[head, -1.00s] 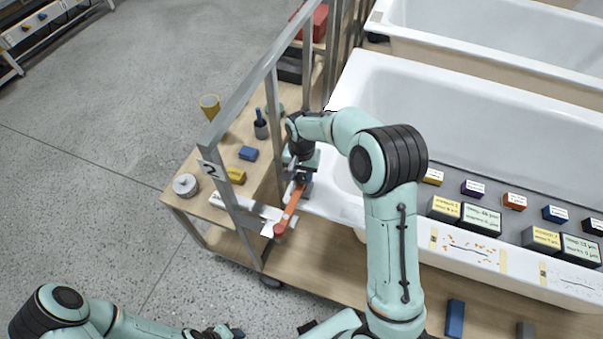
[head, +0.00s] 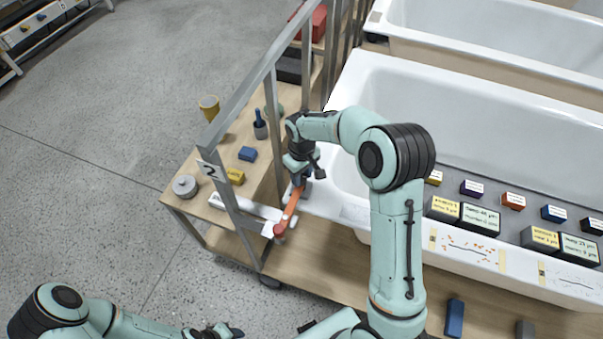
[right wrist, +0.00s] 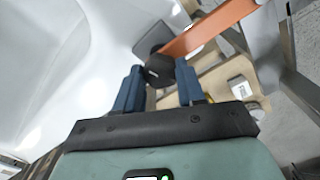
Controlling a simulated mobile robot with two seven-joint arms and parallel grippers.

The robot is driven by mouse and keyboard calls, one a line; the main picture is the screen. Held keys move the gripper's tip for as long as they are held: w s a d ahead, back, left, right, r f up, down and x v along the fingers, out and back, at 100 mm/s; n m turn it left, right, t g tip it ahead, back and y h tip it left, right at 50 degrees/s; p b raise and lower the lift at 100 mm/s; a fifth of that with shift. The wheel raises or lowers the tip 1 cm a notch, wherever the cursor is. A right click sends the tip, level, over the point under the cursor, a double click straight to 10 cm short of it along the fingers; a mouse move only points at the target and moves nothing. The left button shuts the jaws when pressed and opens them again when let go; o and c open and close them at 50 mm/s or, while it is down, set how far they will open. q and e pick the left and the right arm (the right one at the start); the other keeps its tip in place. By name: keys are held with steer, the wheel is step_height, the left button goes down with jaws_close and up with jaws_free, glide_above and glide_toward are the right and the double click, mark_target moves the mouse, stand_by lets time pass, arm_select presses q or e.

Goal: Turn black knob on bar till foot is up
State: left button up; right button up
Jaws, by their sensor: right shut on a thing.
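An orange bar (head: 288,212) lies across the near-left corner of the white bathtub (head: 344,188), by the cart's grey frame. It also shows in the right wrist view (right wrist: 212,26). The black knob (right wrist: 158,72) is on the bar's near end in that view. My right gripper (right wrist: 157,82) is shut on the knob, with a blue finger on each side; in the head view, the gripper (head: 298,172) hides the knob. A dark grey square piece (right wrist: 151,37) sits beside the knob; I cannot tell whether it is the foot. My left gripper (head: 226,332) is low in the head view, away from the bar.
The cart's grey upright frame (head: 238,112) stands close left of the bar. A wooden shelf holds a yellow block (head: 235,176), a blue block (head: 248,154) and a round grey weight (head: 185,186). Labelled blocks (head: 482,218) stand inside the tub at right. Open floor lies at left.

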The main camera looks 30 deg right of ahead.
steer(key=n, duration=0.4)
steer(key=shift+w+d+r+n, duration=0.1)
steer(key=shift+r+n, duration=0.05)
steer(key=shift+n, duration=0.15)
steer(key=n+p, duration=0.1)
steer(key=n, duration=0.2)
steer(key=shift+n, duration=0.3)
steer(key=n+p, duration=0.1)
steer(key=n, duration=0.4)
steer(key=shift+w+n, duration=0.1)
steer(key=shift+n, duration=0.2)
steer(key=n, duration=0.2)
steer(key=shift+n, duration=0.3)
steer(key=n, duration=0.3)
steer(key=shift+n, duration=0.3)
steer(key=n, duration=0.4)
steer(key=shift+n, duration=0.3)
steer(key=n, duration=0.4)
steer(key=shift+w, duration=0.1)
arm_select(q)
steer(key=shift+t, duration=0.3)
steer(key=shift+w+r, duration=1.7)
steer(key=shift+w, duration=0.25)
arm_select(e)
steer(key=shift+n, duration=2.1)
